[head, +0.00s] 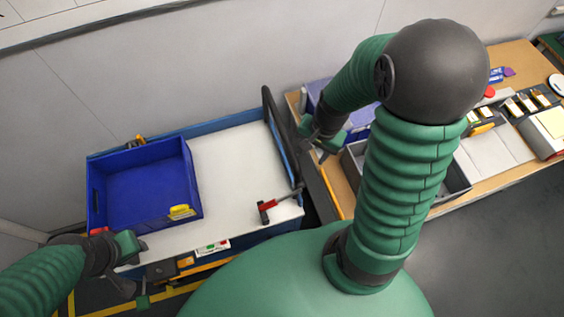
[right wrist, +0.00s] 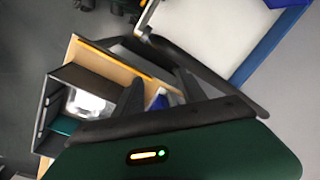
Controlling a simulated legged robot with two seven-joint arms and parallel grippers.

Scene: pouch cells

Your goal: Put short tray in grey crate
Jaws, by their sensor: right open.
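The grey crate (head: 457,183) stands on the wooden table, partly hidden behind my right arm in the head view. It also shows at the left of the right wrist view (right wrist: 52,108), with a bright white item (right wrist: 88,103) and something teal inside. I cannot tell which thing is the short tray. My right gripper (head: 325,138) is open and appears empty, over the gap between the cart and the table, left of the crate. Its fingers also show in the right wrist view (right wrist: 160,95). My left gripper (head: 122,262) is by the cart's front left corner, jaws unclear.
A blue crate (head: 145,188) sits on the white-topped cart (head: 232,160), with a yellow item at its front corner. A red and black tool (head: 268,208) lies at the cart's right. The wooden table (head: 512,60) holds blue-purple bins and several small items. The cart's middle is clear.

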